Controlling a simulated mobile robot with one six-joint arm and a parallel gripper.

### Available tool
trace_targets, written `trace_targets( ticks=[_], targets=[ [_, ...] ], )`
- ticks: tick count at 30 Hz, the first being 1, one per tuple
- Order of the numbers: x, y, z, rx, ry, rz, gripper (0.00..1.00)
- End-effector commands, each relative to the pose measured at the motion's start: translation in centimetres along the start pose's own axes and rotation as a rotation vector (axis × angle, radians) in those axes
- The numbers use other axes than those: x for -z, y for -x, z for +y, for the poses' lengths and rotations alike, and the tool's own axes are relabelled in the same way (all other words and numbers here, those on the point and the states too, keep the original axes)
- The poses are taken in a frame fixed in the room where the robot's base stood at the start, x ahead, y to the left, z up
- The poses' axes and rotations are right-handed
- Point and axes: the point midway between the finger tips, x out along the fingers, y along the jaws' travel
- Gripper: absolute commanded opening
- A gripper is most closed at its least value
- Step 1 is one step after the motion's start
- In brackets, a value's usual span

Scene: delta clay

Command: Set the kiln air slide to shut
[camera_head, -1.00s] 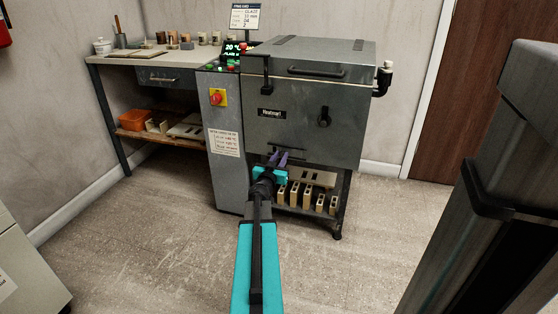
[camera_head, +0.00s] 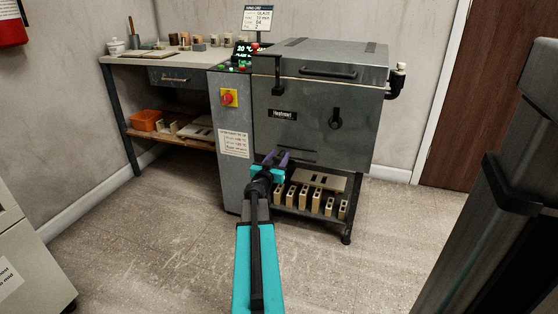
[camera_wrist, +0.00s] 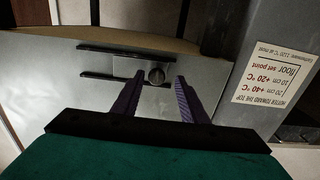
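The kiln (camera_head: 305,135) stands at the back with its lid down. In the wrist view, a bare metal plate with a round knob (camera_wrist: 156,75) sits between two dark rails (camera_wrist: 125,50) on the kiln's front; it looks like the air slide. I cannot tell its setting from here. My gripper (camera_head: 277,155) is in front of the kiln's lower front, left of centre. In the wrist view, its purple fingers (camera_wrist: 160,79) are apart with nothing between them but the view of the knob behind. I cannot tell whether they touch it. My gripper hides the slide in the head view.
A control column with a red switch (camera_head: 228,98) and a label (camera_head: 234,144) adjoins the kiln's left. Below the kiln, a shelf holds several pale posts (camera_head: 304,197). A workbench (camera_head: 150,56) stands at left. The floor (camera_head: 150,235) in front is clear.

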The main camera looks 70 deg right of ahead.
Motion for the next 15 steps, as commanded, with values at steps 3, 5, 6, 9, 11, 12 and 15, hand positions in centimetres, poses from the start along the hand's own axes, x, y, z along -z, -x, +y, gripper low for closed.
trace_targets(
  ticks=[3, 5, 6, 9, 11, 12, 15],
  targets=[
    [0.0, -0.01, 0.1, -0.002, 0.0, 0.0, 0.39],
    [0.0, -0.02, 0.13, -0.003, 0.0, 0.0, 0.39],
    [0.0, -0.01, 0.15, -0.003, 0.0, 0.0, 0.39],
    [0.0, 0.08, 0.18, -0.004, 0.0, 0.001, 0.39],
    [0.01, 0.23, 0.19, -0.004, -0.001, 0.001, 0.39],
    [0.02, 0.37, 0.21, -0.004, -0.001, 0.001, 0.39],
    [0.04, 0.89, 0.24, -0.004, -0.001, 0.001, 0.39]
  ],
)
